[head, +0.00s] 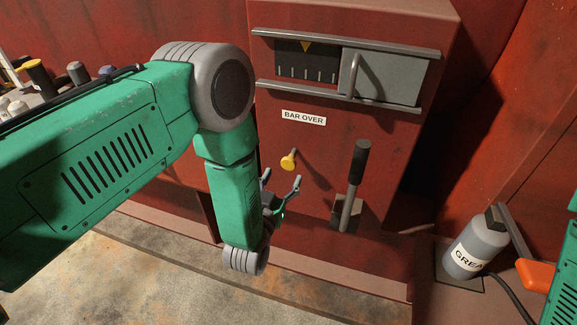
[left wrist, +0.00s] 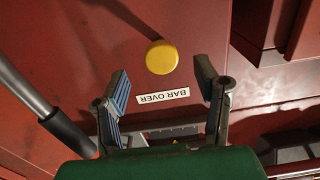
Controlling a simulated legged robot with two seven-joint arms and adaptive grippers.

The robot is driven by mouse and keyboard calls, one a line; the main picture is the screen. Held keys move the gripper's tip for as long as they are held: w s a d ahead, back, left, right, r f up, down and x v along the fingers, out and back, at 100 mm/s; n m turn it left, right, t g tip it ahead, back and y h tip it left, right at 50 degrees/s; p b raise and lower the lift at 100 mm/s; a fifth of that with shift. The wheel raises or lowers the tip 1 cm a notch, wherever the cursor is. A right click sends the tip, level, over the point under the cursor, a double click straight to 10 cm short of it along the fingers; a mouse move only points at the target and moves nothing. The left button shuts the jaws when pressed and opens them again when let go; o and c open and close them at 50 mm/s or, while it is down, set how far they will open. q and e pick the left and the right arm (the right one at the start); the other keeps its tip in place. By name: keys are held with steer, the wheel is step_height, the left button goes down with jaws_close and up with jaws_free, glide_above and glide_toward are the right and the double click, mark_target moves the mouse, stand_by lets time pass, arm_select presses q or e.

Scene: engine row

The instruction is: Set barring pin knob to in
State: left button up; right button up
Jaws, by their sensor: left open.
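The barring pin knob (head: 288,160) is a small yellow knob standing out from the red cabinet front, below and left of the BAR OVER label (head: 304,117). It also shows in the left wrist view as a round yellow disc (left wrist: 162,57). My left gripper (head: 281,183) is open and empty, just below and left of the knob in the head view. In the left wrist view its two blue-padded fingers (left wrist: 164,75) stand apart on either side of the knob's lower edge, not touching it.
A lever with a black grip (head: 355,175) stands right of the knob. Above is a sliding grey cover (head: 386,75) with a handle beside a pointer scale (head: 306,62). A grey grease bottle (head: 475,248) stands at the lower right. Several bottles or knobs sit at far left.

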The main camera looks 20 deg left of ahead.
arm_select(q)
steer(key=s, duration=0.6)
steer(key=shift+a, duration=0.1)
stand_by(0.3)
